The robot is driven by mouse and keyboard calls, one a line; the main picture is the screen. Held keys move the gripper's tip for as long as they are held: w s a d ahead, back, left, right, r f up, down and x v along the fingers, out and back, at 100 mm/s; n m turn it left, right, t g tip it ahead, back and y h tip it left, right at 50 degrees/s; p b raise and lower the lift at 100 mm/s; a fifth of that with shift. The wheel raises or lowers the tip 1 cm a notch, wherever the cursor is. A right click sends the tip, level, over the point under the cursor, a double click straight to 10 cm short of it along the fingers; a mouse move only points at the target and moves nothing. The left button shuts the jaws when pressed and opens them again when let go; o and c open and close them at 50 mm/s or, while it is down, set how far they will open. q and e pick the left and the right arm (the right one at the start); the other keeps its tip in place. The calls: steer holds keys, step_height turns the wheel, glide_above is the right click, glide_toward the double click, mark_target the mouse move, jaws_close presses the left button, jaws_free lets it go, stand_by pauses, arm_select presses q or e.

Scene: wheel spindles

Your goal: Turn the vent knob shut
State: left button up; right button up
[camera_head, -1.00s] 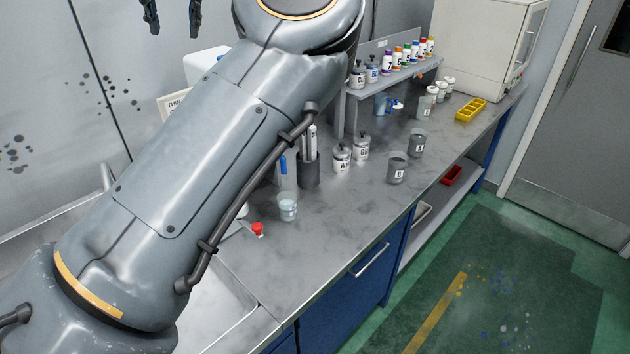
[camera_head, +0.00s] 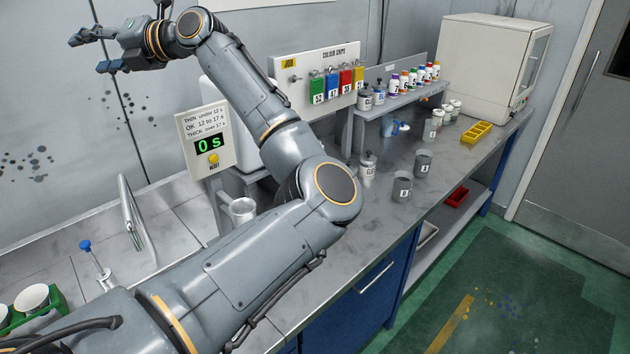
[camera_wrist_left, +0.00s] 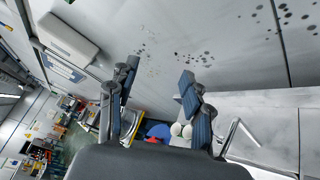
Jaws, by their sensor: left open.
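I cannot pick out a vent knob for certain. A blue-topped knob on a thin metal stem (camera_head: 86,246) stands by the sink at the left of the head view, but I cannot tell whether it is the vent knob. My left gripper (camera_head: 88,53) is high at the upper left, in front of the grey wall and well above that blue-topped knob. Its fingers point left and are spread apart. In the left wrist view the same gripper (camera_wrist_left: 157,76) is open with nothing between its fingers. My right gripper is not in view.
A timer panel reading 0 s (camera_head: 205,140) and a colour chips board (camera_head: 318,78) stand behind my left arm. Grey cups (camera_head: 402,186), a bottle shelf (camera_head: 400,98) and a yellow tray (camera_head: 477,133) are on the bench. A green rack with white cups (camera_head: 35,300) is lower left.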

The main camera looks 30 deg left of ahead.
arm_select(q)
steer(key=w+d+r+m+t+y, duration=0.35)
steer(key=d+r+m+y, duration=0.3)
steer(key=y, duration=0.35)
steer(key=w+d+f+m+t+h, duration=0.3)
steer(key=w+d+m+t, duration=0.2)
steer(key=m+t, duration=0.55)
steer(key=w+d+f+m+t+h, duration=0.25)
steer(key=w+d+m+t, duration=0.25)
steer(key=m+t, duration=0.55)
steer(key=w+d+f+m+h, duration=0.1)
steer(key=d+f+m+h, duration=0.4)
steer(key=f, duration=0.4)
steer(key=w+d+f+m+g+h, duration=0.1)
steer(key=d+f+m+h, duration=0.5)
steer(key=f+h, duration=0.2)
steer(key=w+d+f+m+h, duration=0.2)
steer(key=d+f+m+h, duration=0.4)
steer(key=f, duration=0.4)
steer(key=shift+d+f, duration=0.25)
steer(key=shift+d, duration=0.05)
steer(key=shift+w+h, duration=0.1)
steer(key=shift+h, duration=0.15)
